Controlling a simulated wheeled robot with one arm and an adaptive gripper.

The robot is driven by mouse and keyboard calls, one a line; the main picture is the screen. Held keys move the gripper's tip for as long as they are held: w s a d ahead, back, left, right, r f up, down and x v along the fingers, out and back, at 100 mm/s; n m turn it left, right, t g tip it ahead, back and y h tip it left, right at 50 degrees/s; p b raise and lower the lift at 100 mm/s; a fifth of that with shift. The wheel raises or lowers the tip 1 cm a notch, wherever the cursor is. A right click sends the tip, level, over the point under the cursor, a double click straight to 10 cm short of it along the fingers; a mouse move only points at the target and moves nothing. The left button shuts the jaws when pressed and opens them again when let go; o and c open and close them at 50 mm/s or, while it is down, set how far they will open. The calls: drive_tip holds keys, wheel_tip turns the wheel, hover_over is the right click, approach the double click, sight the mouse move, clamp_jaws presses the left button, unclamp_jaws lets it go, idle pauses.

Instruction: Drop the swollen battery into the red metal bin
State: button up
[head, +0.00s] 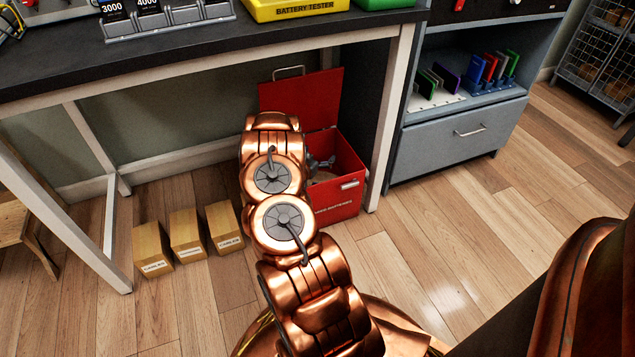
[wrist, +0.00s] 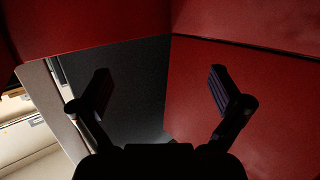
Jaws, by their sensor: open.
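The red metal bin (head: 343,197) stands on the floor under the workbench, its lid (head: 318,97) raised at the back. Red metal panels of the bin (wrist: 235,95) fill much of that view. I cannot make out the swollen battery in either view.
The workbench (head: 190,55) overhangs the bin, with a white leg (head: 391,115) close on its right. A grey drawer cabinet (head: 460,138) is at right. The floor in front is open.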

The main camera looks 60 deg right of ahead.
wheel_tip(320, 180, up, 10)
idle(0.9)
idle(0.5)
